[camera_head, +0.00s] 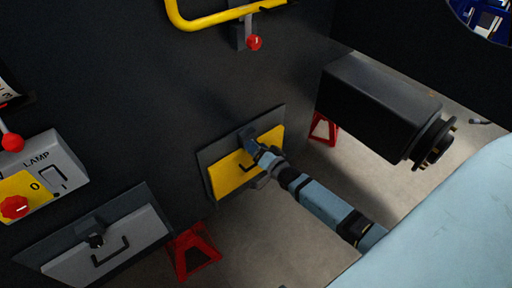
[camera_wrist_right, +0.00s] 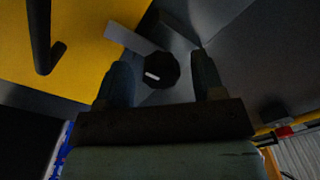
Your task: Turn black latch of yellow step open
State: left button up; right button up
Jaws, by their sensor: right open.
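The yellow step (camera_head: 227,179) is a yellow panel in a dark frame on the chassis wall, in the middle of the head view. Its black handle (camera_head: 246,168) is partly hidden by my arm; it shows at upper left in the wrist view (camera_wrist_right: 40,40). The black latch (camera_wrist_right: 161,70) is a round knob with a white mark, beside a grey plate, at the panel's edge. My right gripper (camera_head: 259,153) is at the latch; in the wrist view its two fingers (camera_wrist_right: 161,78) stand apart on either side of the knob. Contact cannot be told. My left gripper is not seen.
A grey step panel (camera_head: 142,228) with its own latch and handle is at lower left. A black axle housing (camera_head: 375,105) juts out at right. Red stands (camera_head: 195,252) are on the floor. A yellow rail (camera_head: 215,20) is above.

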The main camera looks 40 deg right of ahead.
pick_arm(q)
jog(key=shift+w+d, duration=0.1)
jog(key=shift+d, duration=0.15)
pick_arm(e)
jog(key=shift+w, duration=0.3)
pick_arm(q)
jog(key=shift+r, duration=0.1)
pick_arm(e)
jog(key=c, duration=0.9)
jog(key=shift+c, duration=0.2)
